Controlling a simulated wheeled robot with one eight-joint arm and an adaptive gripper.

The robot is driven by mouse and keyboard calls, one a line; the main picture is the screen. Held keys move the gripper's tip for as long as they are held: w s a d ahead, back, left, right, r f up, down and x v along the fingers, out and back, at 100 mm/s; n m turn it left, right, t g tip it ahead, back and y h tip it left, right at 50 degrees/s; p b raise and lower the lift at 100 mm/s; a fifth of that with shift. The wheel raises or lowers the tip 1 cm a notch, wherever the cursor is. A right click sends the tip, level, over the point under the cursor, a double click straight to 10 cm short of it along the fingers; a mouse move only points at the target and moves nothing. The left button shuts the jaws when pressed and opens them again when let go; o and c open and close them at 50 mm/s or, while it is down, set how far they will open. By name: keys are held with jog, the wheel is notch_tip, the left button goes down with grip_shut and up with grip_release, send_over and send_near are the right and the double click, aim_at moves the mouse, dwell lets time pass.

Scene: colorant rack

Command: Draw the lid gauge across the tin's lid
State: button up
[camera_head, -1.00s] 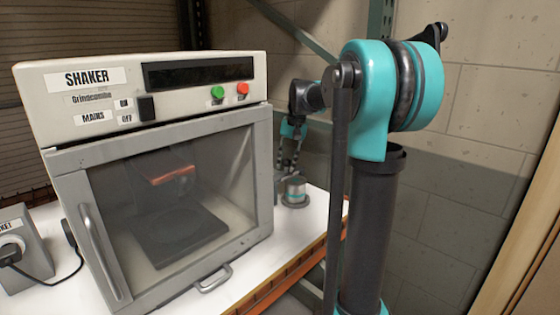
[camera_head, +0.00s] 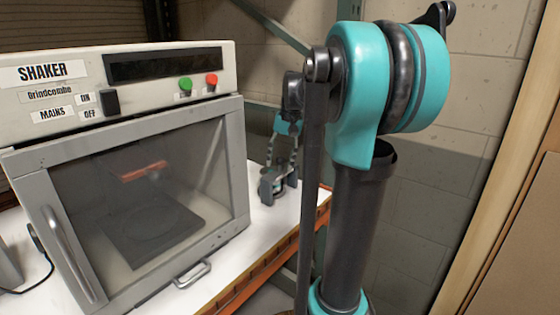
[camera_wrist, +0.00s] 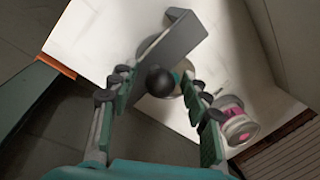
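In the wrist view, my gripper (camera_wrist: 157,78) is open, with a finger on each side of a black ball knob (camera_wrist: 160,82). Gaps show between the knob and both fingers. A long grey block (camera_wrist: 185,38), which looks like the lid gauge, lies beside and behind the knob. In the head view, my gripper (camera_head: 281,165) is small, low over the bench at a grey object (camera_head: 271,186), too small to tell apart from the tin.
The shaker cabinet (camera_head: 130,170) stands left of my gripper with its door shut. The white bench top (camera_head: 262,226) ends at an orange edge (camera_head: 262,274). A pink-banded silver container (camera_wrist: 238,124) is close to the right finger in the wrist view.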

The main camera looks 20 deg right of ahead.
jog(key=shift+r, duration=0.1)
notch_tip(320, 180, up, 12)
jog(key=d, duration=0.2)
jog(key=shift+s+f, duration=0.2)
jog(key=shift+s, duration=0.2)
jog(key=shift+s+d, duration=0.1)
